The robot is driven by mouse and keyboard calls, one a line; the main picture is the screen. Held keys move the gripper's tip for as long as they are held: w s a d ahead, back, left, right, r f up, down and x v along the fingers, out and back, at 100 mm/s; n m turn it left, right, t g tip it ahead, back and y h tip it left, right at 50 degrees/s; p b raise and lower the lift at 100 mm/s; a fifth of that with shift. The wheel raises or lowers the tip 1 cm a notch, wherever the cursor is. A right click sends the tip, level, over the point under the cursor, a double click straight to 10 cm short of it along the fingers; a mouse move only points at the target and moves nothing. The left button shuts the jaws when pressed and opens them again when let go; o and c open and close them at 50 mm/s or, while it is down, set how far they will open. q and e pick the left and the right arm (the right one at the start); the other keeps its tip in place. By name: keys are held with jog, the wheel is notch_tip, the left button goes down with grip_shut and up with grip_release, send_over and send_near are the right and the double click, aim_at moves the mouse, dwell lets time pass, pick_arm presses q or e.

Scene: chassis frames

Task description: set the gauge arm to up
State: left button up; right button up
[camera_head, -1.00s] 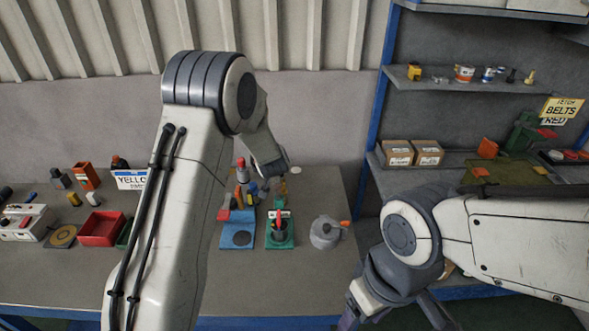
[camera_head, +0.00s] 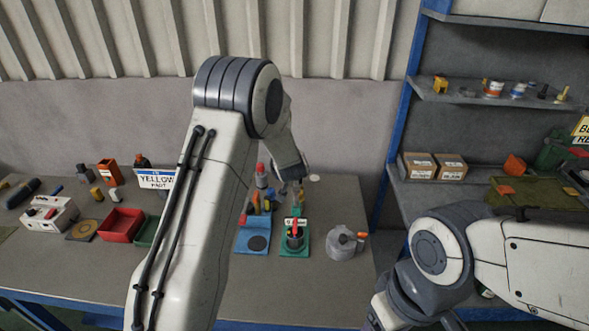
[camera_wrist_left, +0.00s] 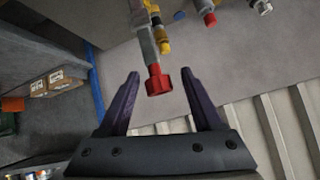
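A green base (camera_head: 297,250) on the bench carries a dark round part with a red upright piece (camera_head: 295,228) and a small white label; this looks like the gauge, though I cannot be sure. My left gripper (camera_head: 292,186) is at the bench's back, just behind the green base. In the left wrist view its fingers (camera_wrist_left: 160,76) are apart, with a red block (camera_wrist_left: 158,81) on a grey stem showing between them; I see no clear contact. My right gripper is largely cut off at the bottom edge.
A grey round device with an orange handle (camera_head: 343,244) stands right of the green base. A blue base (camera_head: 252,243) and a red-capped bottle (camera_head: 261,176) are left of it. A red bin (camera_head: 121,225) is farther left. Shelves (camera_head: 478,102) stand at right.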

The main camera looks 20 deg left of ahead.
pick_arm(q)
jog(key=shift+s+d, duration=0.1)
jog(key=shift+s+r, duration=0.25)
jog(key=shift+r, duration=0.05)
jog(key=v, duration=0.9)
jog(key=shift+s+d+b, duration=0.15)
jog(key=shift+s+b, duration=0.1)
jog(key=shift+b, duration=0.2)
jog(key=shift+r, duration=0.15)
jog(key=s+d+f+m+g+h+b, duration=0.3)
jog(key=s+d+m+g+h+b, duration=0.15)
jog(key=s+d, duration=1.05)
jog(key=s+f+m+g+b, duration=0.1)
jog(key=s+f+g+b, duration=0.1)
jog(key=s, duration=0.9)
jog(key=s+f+m+g+y+b, duration=0.1)
jog(key=s+f+g, duration=0.1)
jog(key=s, duration=0.9)
jog(key=shift+g+b, duration=0.4)
jog(key=shift+g, duration=0.25)
